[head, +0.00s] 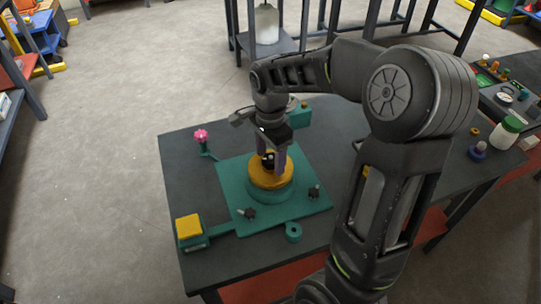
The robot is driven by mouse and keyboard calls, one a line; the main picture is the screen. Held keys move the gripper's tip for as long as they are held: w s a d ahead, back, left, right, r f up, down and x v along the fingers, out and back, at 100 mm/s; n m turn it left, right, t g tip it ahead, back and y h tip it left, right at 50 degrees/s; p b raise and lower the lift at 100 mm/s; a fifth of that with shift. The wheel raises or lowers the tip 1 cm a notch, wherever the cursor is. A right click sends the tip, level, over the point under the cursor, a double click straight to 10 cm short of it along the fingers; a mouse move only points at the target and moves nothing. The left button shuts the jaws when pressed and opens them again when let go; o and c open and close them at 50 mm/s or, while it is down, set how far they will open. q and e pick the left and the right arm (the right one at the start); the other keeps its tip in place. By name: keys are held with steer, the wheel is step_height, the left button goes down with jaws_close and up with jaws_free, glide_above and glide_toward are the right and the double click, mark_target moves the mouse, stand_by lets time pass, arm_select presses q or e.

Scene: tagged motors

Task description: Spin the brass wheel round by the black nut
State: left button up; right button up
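The brass wheel (271,177) lies flat on a round green base (269,192) on a green plate (300,207) fixed to the dark table. The black nut (267,159) stands at the top middle of the wheel. My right gripper (271,163) points down over the wheel, with its fingers apart, one on each side of the nut. I cannot tell whether the fingers touch the nut. My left gripper is not in view.
A yellow button box (190,229) stands at the table's front left, a pink knob (201,135) at the back left. Black clamps (248,213) and a green ring (293,232) are near the wheel. Bottles (507,133) stand at the right. My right arm hides part of the table.

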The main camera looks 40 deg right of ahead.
steer(key=shift+o, duration=0.8)
steer(key=n, duration=0.7)
steer(key=shift+n+p, duration=0.35)
steer(key=shift+n, duration=0.05)
steer(key=n, duration=0.3)
steer(key=shift+n, duration=0.3)
steer(key=n, duration=0.3)
steer(key=shift+n, duration=0.3)
steer(key=shift+c, duration=0.3)
